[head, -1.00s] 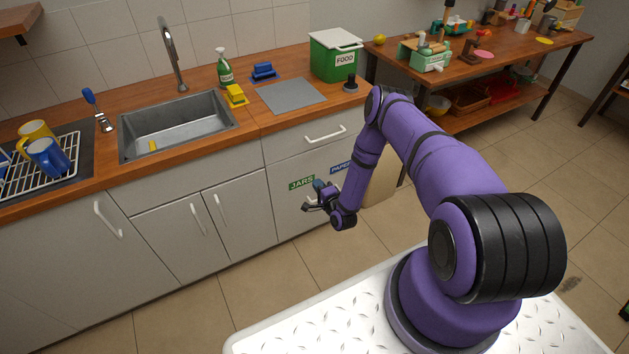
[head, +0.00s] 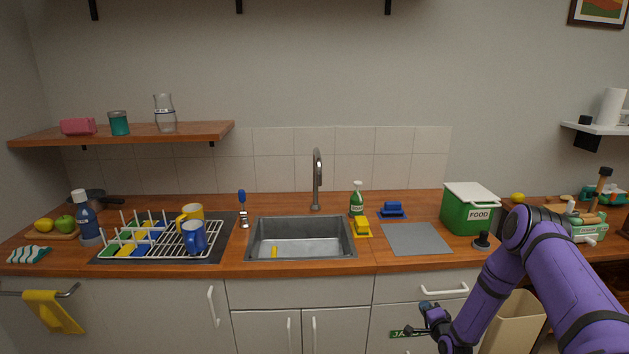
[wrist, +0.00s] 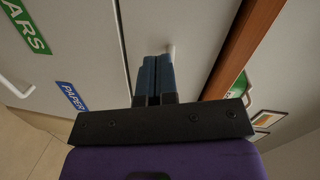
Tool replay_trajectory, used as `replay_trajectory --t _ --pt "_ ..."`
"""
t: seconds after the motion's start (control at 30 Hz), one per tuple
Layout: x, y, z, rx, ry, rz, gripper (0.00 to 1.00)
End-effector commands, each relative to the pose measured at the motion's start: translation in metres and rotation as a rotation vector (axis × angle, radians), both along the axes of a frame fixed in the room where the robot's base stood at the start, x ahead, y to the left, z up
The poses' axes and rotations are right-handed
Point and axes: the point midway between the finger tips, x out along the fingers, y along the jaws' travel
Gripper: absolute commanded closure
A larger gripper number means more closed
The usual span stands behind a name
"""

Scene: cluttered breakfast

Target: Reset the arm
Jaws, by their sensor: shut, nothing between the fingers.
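My gripper (head: 430,318) is at the end of my purple arm, low in front of the cabinet doors at the lower right of the head view. In the wrist view my gripper (wrist: 156,75) shows its two blue-grey fingers pressed together, with nothing between them. The fingers point towards a grey cabinet front (wrist: 195,40), and I cannot tell how far off it is. The arm is folded, with its elbow raised near the counter's right end.
The wooden counter (head: 430,265) runs behind my gripper, with a sink (head: 300,240), a dish rack (head: 160,240) and a green food bin (head: 468,210) on it. Cabinet handles (head: 444,291) stick out near my arm. A beige bin (head: 515,325) stands on the floor beside my arm.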

Motion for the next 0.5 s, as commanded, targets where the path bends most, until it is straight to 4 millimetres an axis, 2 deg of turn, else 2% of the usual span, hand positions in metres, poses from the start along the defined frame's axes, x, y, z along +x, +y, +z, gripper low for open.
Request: replay_trajectory --t 0.03,0.2,0.5 --pt "0.01 0.0 0.02 -0.038 0.011 0.013 1.0" --pt "0.032 0.0 0.076 -0.166 0.069 0.054 1.0" --pt "0.049 0.004 0.176 -0.382 0.169 0.113 1.0"
